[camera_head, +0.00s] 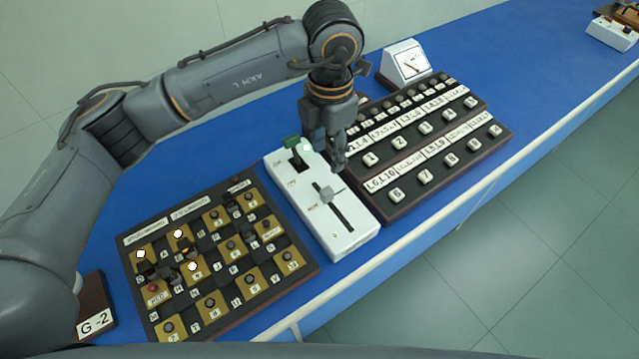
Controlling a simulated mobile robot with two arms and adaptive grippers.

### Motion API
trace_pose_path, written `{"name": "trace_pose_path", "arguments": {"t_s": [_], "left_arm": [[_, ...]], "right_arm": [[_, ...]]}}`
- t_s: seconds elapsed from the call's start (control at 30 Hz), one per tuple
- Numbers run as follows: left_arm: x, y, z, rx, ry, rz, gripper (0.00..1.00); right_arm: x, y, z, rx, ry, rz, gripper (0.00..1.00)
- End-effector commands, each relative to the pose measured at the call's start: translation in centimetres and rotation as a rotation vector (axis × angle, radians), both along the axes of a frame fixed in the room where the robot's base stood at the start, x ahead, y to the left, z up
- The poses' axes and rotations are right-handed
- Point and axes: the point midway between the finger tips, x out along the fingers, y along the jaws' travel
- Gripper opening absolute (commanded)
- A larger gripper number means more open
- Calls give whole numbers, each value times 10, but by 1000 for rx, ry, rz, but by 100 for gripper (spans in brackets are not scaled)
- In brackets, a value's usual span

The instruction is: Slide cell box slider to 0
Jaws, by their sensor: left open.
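The cell box (348,236) is a long white box lying on the blue bench, with a dark slot along its top. A small grey slider knob (327,194) stands in the slot, nearer its far end. The scale marks on the box are too small to read. My right gripper is not in view.
A black and gold board (217,262) with lit lamps stands left of the box. A dark panel with numbered knobs (424,177) stands close on the right. A white meter (405,63) is behind.

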Motion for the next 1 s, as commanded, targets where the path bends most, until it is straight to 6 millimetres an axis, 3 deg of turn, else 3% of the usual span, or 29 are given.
{"name": "trace_pose_path", "arguments": {"t_s": [0.27,0.6,0.8,1.0], "left_arm": [[-1,1,-46,3,8,3,43],[-1,0,-111,1,4,2,43],[0,1,-129,1,2,1,43],[0,0,-133,-1,1,0,43]], "right_arm": [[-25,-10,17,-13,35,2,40],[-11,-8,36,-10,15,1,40],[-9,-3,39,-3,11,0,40],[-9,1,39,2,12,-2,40]]}}
